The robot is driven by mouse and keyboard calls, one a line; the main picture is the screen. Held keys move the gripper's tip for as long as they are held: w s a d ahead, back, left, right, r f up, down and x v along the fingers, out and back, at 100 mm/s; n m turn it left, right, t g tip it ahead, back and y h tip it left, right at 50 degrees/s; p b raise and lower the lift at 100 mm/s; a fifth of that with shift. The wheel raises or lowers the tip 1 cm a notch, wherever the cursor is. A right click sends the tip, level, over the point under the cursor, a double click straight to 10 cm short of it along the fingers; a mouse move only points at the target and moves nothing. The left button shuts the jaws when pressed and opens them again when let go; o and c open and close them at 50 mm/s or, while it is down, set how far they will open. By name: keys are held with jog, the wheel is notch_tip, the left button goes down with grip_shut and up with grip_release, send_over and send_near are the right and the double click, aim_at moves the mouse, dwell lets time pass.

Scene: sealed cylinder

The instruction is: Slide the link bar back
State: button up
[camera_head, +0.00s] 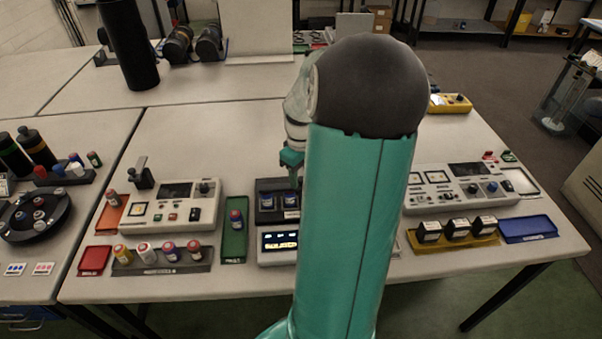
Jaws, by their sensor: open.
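My gripper (291,168) is teal and points down above the dark two-slot holder (264,190) in the middle of the front table. It is small in view and partly hidden by my own arm; it is open. The holder carries small blue-and-white labelled items. In front of it is a pale unit with a lit display (280,242). I cannot make out a link bar; my arm covers the right part of this middle area. Whether my gripper touches anything cannot be told.
Left of the middle are a green tray (234,245) with one vial, a grey control box (175,207) and a rack (160,268) of several vials. Right are another control box (462,190), a yellow tray (483,241) with 3 dark boxes and a blue tray (528,229).

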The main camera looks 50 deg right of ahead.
grip_shut()
jog(key=w+d, duration=0.4)
jog(key=shift+d, duration=0.3)
jog(key=shift+w+d+r, duration=0.15)
grip_release()
jog(key=shift+w+d, duration=0.1)
notch_tip(320, 180, up, 14)
dwell(0.5)
dwell(0.4)
